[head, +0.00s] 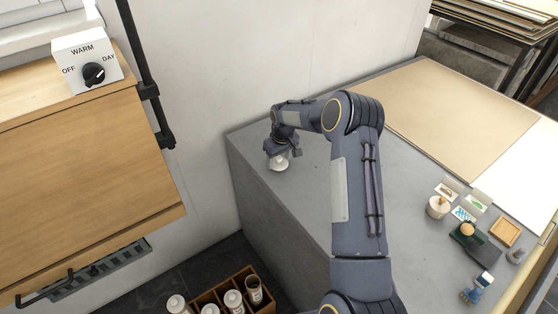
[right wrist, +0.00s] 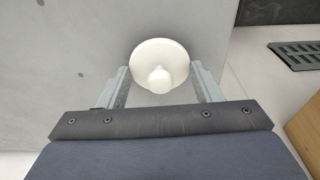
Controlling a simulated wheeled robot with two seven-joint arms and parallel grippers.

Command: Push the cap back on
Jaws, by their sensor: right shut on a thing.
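My right gripper (head: 276,150) is shut on a white round cap (head: 278,163) near the far left corner of the grey counter. In the right wrist view the cap (right wrist: 158,62) shows as a pale disc with a small knob, between the two fingers (right wrist: 160,85). Whether it touches the counter is hard to tell. On the floor, a wooden crate (head: 205,300) holds several bottles. Two bottles, one at the left (head: 177,303) and one in the middle (head: 233,299), have white tops. Another bottle (head: 254,291) has a dark, open-looking mouth. My left gripper is not in view.
The grey counter (head: 300,185) is bare around the gripper. A tan board (head: 450,110) lies at its back right. A white lidded jar (head: 438,206), small cards and a wooden tray (head: 505,232) stand at the right. A wooden cabinet (head: 80,170) with a dial box (head: 88,60) hangs at the left.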

